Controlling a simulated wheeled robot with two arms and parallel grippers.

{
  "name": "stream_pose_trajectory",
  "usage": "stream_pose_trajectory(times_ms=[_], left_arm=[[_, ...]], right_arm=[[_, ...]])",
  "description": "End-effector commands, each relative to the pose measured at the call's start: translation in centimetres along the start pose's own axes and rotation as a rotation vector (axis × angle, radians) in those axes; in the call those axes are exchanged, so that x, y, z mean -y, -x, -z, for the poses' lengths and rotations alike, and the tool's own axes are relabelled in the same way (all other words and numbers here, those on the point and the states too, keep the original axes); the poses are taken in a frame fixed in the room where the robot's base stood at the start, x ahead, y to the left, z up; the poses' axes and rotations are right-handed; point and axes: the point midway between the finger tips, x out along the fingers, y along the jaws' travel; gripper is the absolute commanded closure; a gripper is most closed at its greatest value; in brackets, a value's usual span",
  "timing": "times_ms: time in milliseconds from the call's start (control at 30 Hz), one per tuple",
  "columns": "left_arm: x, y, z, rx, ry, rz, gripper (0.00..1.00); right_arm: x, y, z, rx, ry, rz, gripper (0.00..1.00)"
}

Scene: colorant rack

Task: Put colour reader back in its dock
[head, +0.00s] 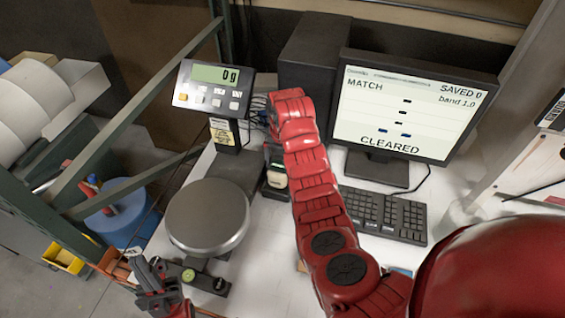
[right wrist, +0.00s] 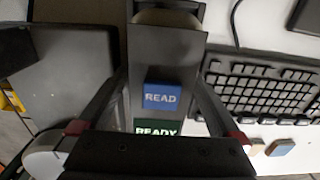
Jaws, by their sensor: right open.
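The colour reader (right wrist: 190,60) is a dark grey block with a blue READ button and a green READY display in the right wrist view. My right gripper (right wrist: 158,110) is open, with one finger on each side of the reader. In the head view, my red right arm reaches to the back, and its gripper is mostly hidden behind the arm. A dark device with a pale part (head: 277,178) shows just below it. I cannot tell the dock apart from the reader there. My left gripper (head: 150,268) is open and empty at the lower left, near the scale.
A scale with a round pan (head: 207,217) and a display (head: 213,86) reading 0 g stands left of the reader. A keyboard (head: 385,215) and a monitor (head: 412,105) showing CLEARED stand to the right. A blue bucket (head: 118,222) is at the left.

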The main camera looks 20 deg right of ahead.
Motion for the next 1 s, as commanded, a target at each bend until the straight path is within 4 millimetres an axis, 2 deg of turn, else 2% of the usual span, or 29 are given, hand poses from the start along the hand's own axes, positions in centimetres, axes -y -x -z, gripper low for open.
stream_pose_trajectory(times_ms=[167, 400, 600, 800, 1000], left_arm=[[0.0, -0.7, 0.1, 0.000, 0.000, 0.000, 1.00], [0.1, -2.0, 0.3, 0.000, 0.000, 0.000, 1.00], [0.1, -1.9, 0.3, 0.000, 0.000, 0.000, 1.00], [0.1, -1.8, 0.3, 0.000, 0.000, 0.000, 1.00], [0.1, -1.8, 0.3, 0.000, 0.000, 0.000, 1.00]], right_arm=[[-0.2, 1.8, 0.0, 0.002, 0.003, 0.000, 0.00], [-0.2, 6.9, 0.1, 0.002, 0.002, -0.002, 0.00], [-0.2, 10.3, 0.0, 0.001, -0.001, -0.004, 0.00], [-0.1, 11.9, 0.0, 0.000, 0.000, -0.001, 0.00], [0.0, 12.3, 0.0, 0.000, 0.001, 0.000, 0.00]])
